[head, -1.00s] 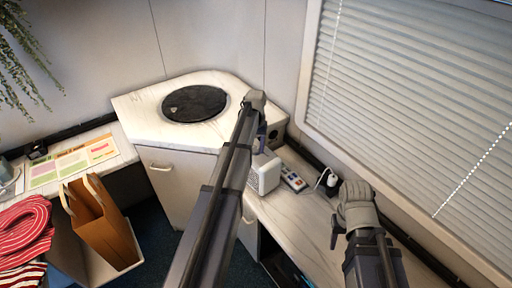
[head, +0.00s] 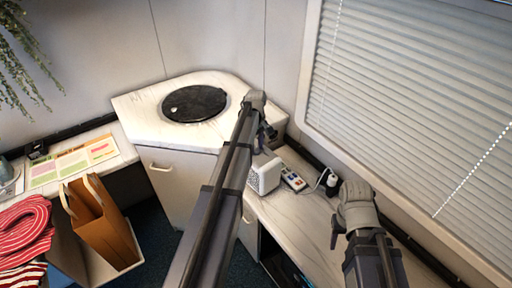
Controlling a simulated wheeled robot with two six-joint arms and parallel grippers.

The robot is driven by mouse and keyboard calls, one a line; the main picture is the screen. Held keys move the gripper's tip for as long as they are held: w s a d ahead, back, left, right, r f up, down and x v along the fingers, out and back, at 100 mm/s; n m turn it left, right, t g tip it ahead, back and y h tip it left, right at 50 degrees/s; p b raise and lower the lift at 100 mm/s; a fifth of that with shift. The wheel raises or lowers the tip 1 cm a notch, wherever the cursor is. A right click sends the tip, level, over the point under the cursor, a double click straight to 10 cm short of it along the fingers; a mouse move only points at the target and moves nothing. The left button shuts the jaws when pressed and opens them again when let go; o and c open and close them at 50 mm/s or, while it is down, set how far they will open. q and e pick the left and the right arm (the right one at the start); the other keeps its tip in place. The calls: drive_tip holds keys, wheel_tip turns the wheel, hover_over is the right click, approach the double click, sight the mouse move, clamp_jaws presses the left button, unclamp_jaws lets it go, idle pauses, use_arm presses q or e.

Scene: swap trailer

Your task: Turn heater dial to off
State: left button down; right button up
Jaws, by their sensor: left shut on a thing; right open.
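A small white box with a grilled front, which looks like the heater (head: 264,178), stands on the right-hand counter near the corner cabinet. My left gripper (head: 262,150) is at the top of the heater, reaching down from my long arm, shut on what seems to be the heater dial. The dial itself is hidden by the gripper, so its setting cannot be read. My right gripper (head: 335,238) is open and empty over the counter, to the right of the heater and apart from it.
A power strip (head: 293,179) and a white plug (head: 331,181) lie right of the heater. A round black disc (head: 195,103) lies on the corner cabinet (head: 135,105). Window blinds (head: 410,110) bound the right. A brown paper bag (head: 102,218) and red striped cloth (head: 25,232) are at left.

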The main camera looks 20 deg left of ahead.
sight(256, 149)
use_arm(q)
drive_tip(key=shift+n, duration=0.7)
drive_tip(key=shift+c, duration=2)
unclamp_jaws()
wheel_tip(256, 149, up, 8)
drive_tip(key=p, duration=0.8)
drive_tip(key=shift+f, duration=0.15)
